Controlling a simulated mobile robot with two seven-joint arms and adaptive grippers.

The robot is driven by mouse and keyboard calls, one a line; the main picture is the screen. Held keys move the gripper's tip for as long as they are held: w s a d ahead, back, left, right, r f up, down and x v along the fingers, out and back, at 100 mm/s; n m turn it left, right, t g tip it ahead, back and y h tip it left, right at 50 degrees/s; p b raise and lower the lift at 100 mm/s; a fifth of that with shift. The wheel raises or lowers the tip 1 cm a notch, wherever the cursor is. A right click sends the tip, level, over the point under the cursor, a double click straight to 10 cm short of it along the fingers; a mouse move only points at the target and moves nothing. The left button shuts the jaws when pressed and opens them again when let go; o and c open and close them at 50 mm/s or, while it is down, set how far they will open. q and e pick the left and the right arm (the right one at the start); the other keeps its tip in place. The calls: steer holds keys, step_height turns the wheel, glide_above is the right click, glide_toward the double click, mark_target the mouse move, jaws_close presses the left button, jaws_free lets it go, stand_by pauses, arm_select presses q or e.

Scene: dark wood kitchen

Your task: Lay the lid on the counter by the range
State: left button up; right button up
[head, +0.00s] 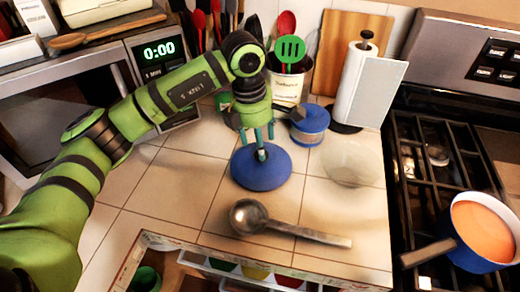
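The lid (261,174) is a round blue disc over the tiled counter, left of the range. My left gripper (262,152) points down over its middle, with the narrow fingers closed at the lid's centre, where the knob is mostly hidden. The lid looks roughly level; whether its underside touches the tiles I cannot tell. The counter (345,225) has light tiles and runs up to the range (440,150) on the right. My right gripper is out of view.
A metal ladle (290,228) lies in front of the lid. A clear bowl (350,163), a blue container (310,124) and a paper towel holder (365,85) stand to the right and behind. A blue pot (463,254) with orange contents sits on the range. A microwave (60,105) stands left.

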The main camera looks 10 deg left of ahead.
mark_target(255, 154)
arm_select(q)
step_height(255, 154, up, 8)
steer(key=a+b, duration=0.1)
steer(key=shift+s+r+b, duration=0.2)
steer(key=shift+r+b, duration=0.05)
steer(key=shift+b, duration=0.05)
stand_by(1.2)
